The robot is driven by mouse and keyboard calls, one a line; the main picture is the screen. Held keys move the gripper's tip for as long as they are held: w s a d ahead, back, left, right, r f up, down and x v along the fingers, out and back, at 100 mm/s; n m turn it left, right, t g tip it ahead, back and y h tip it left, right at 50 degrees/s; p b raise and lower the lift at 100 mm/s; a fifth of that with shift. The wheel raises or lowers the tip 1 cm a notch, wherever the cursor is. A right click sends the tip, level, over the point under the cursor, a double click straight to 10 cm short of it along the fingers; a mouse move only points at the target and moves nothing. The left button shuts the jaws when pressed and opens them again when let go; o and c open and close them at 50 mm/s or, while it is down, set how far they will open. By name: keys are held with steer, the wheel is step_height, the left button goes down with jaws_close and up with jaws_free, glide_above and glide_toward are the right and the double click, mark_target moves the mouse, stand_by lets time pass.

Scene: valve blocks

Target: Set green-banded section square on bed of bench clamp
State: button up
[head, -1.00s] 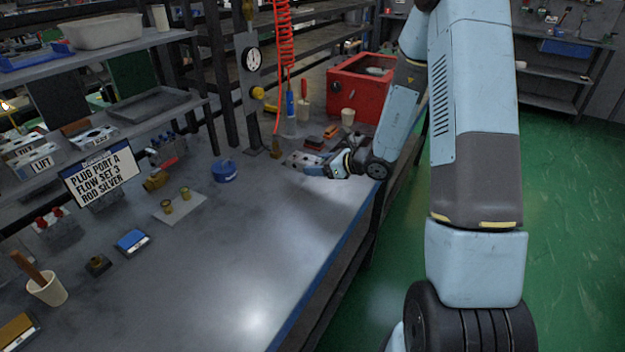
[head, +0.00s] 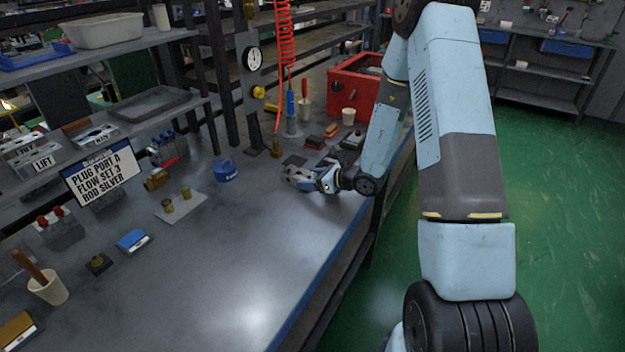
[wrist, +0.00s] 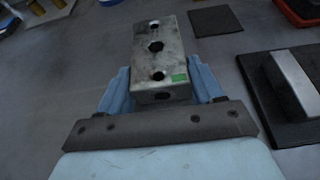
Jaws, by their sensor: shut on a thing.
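The green-banded section (wrist: 162,58) is a grey metal block with dark holes along its top and a green patch at its near right corner. My gripper (wrist: 163,93) is shut on its near end, one pale blue finger on each side. In the head view my gripper (head: 318,180) holds the section (head: 297,176) over the bench near its right edge; any gap beneath is hard to judge. A metal bar on a black plate (wrist: 298,132) lies to the right in the wrist view. I cannot tell whether this is the bench clamp.
A dark flat square (wrist: 215,21) lies just beyond the section. A red bin (head: 352,92), a white cup (head: 348,116) and a gauge stand (head: 252,90) are behind. A blue round object (head: 225,171) lies left.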

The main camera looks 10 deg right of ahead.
steer(key=o, duration=1.4)
